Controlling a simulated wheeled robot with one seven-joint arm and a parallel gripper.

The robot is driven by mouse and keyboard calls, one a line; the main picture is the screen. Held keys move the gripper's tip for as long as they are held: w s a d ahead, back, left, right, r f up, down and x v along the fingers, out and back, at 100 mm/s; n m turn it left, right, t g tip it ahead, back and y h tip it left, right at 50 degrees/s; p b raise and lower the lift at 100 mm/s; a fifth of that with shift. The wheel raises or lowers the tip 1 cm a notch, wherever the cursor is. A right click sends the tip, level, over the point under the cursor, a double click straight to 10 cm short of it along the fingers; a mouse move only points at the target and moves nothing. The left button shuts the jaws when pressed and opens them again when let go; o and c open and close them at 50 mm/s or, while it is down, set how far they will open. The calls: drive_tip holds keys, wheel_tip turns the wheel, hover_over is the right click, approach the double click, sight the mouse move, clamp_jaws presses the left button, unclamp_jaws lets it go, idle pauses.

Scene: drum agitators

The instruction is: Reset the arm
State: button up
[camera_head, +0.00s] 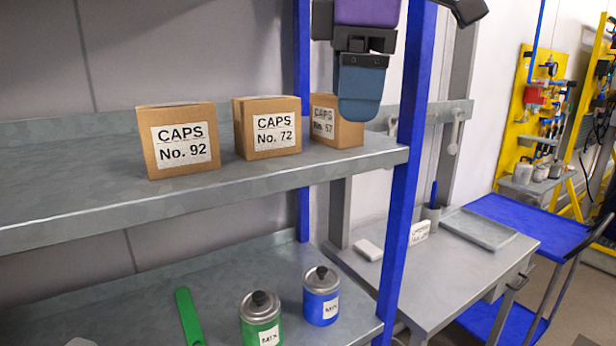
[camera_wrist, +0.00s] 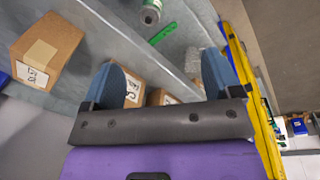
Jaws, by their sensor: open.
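My gripper (camera_head: 361,100) hangs fingers-down at the upper middle of the head view, in front of the box No. 57 (camera_head: 340,130) and covering part of it. In the wrist view, its two blue fingers stand wide apart and my gripper (camera_wrist: 161,62) is open. I see nothing held between the fingers. Boxes on the shelf show beyond and between them.
Boxes No. 92 (camera_head: 181,140) and No. 72 (camera_head: 268,127) stand on the upper shelf (camera_head: 70,205). A green can (camera_head: 261,318), a blue can (camera_head: 321,298) and a green tool (camera_head: 189,315) are below. A blue post (camera_head: 404,180) stands close right of my gripper.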

drive_tip(key=s+d+f+m+t, duration=0.1)
drive_tip(key=s+d+f+m, duration=0.1)
drive_tip(key=d+f+m, duration=0.3)
drive_tip(key=s+d+f+m+t, duration=0.1)
drive_tip(key=d+f+m, duration=0.4)
drive_tip(key=d, duration=0.6)
drive_tip(key=s+d+f+m+t, duration=0.1)
drive_tip(key=s+d+f+m, duration=0.2)
drive_tip(key=d+f+m, duration=0.2)
drive_tip(key=d+m, duration=0.2)
drive_tip(key=d, duration=0.2)
drive_tip(key=shift+s+f+t, duration=0.15)
drive_tip(key=shift+s+t, duration=0.2)
drive_tip(key=shift+t, duration=0.05)
